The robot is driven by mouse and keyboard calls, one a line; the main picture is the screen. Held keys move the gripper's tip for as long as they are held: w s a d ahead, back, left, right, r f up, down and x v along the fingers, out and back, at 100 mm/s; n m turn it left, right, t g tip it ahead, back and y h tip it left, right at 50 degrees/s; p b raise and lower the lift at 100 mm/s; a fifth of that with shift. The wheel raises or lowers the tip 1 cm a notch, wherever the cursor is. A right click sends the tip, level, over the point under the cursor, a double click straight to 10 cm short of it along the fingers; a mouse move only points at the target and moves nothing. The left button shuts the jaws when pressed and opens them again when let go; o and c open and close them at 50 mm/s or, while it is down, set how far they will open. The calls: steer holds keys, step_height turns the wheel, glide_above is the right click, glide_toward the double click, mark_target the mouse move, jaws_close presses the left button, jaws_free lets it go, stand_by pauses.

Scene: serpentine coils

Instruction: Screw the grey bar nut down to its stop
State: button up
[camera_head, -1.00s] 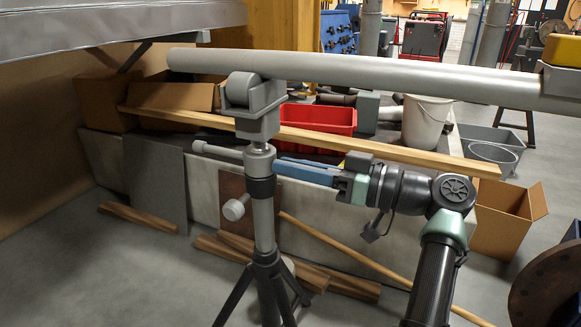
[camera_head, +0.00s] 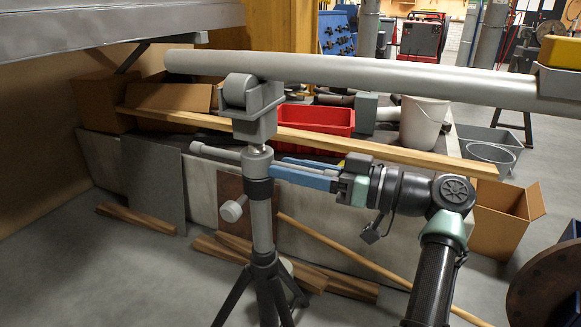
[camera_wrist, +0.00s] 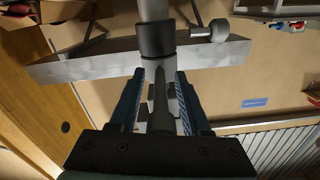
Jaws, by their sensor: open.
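The grey bar nut (camera_head: 217,153) sits on the post of the pipe stand (camera_head: 262,220), just under the roller head (camera_head: 252,103). One of its bars sticks out to the left in the head view. My gripper (camera_head: 275,170) comes from the right, its blue fingers level with the nut and close to the post. In the wrist view my gripper (camera_wrist: 160,75) is open, with one finger on each side of a dark bar (camera_wrist: 159,97). I see gaps beside this bar. The nut's body is partly hidden behind the fingers.
A long grey pipe (camera_head: 400,78) lies across the roller head, above my gripper. A side knob (camera_head: 232,211) juts from the post below. A wooden beam (camera_head: 400,155), a red bin (camera_head: 315,120) and a white bucket (camera_head: 424,122) are behind. Planks lie on the floor.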

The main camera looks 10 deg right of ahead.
steer(key=p+v, duration=0.3)
steer(key=v, duration=0.9)
steer(key=shift+d+p, duration=0.3)
steer(key=shift+s, duration=0.15)
